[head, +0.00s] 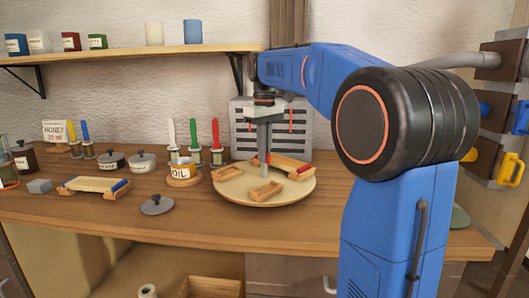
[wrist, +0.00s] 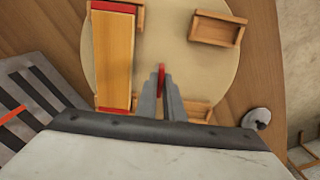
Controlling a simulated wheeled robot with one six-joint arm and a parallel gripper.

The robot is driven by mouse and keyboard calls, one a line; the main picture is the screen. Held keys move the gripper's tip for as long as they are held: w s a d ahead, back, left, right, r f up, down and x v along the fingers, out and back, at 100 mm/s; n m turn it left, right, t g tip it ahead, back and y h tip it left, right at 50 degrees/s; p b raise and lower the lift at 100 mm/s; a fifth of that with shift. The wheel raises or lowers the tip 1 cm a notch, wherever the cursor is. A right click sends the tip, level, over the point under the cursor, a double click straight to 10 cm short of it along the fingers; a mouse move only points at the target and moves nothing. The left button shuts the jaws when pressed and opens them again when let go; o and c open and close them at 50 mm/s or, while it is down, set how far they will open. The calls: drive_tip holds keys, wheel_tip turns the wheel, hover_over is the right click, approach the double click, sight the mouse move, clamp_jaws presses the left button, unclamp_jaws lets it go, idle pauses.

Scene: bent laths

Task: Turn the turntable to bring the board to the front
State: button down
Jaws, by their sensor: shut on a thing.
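The round, pale wooden turntable (head: 235,190) stands on the bench and fills the middle of the wrist view (wrist: 165,35). A wooden board with red ends (head: 283,161) lies at its back, by the grey slotted box; it shows lengthwise in the wrist view (wrist: 113,55). A small wooden holder (head: 264,190) sits at the turntable's front, and others are near its edge. My gripper (head: 265,160) points down over the turntable, beside the board. Its fingers (wrist: 161,85) are shut on a narrow red peg (wrist: 161,72), whose base the fingers hide.
A grey slotted box (head: 243,118) stands behind the turntable. An oil pot (head: 181,174), a grey lid (head: 157,205) and a board with blue ends (head: 95,184) are to the left. Upright coloured-handled tools stand behind the pot. Some bare bench lies in front.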

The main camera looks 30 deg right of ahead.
drive_tip(key=shift+m, duration=3.8)
drive_tip(key=shift+r+m, duration=0.1)
drive_tip(key=shift+m, duration=10.4)
drive_tip(key=c, duration=1.9)
unclamp_jaws()
drive_tip(key=shift+o, duration=0.2)
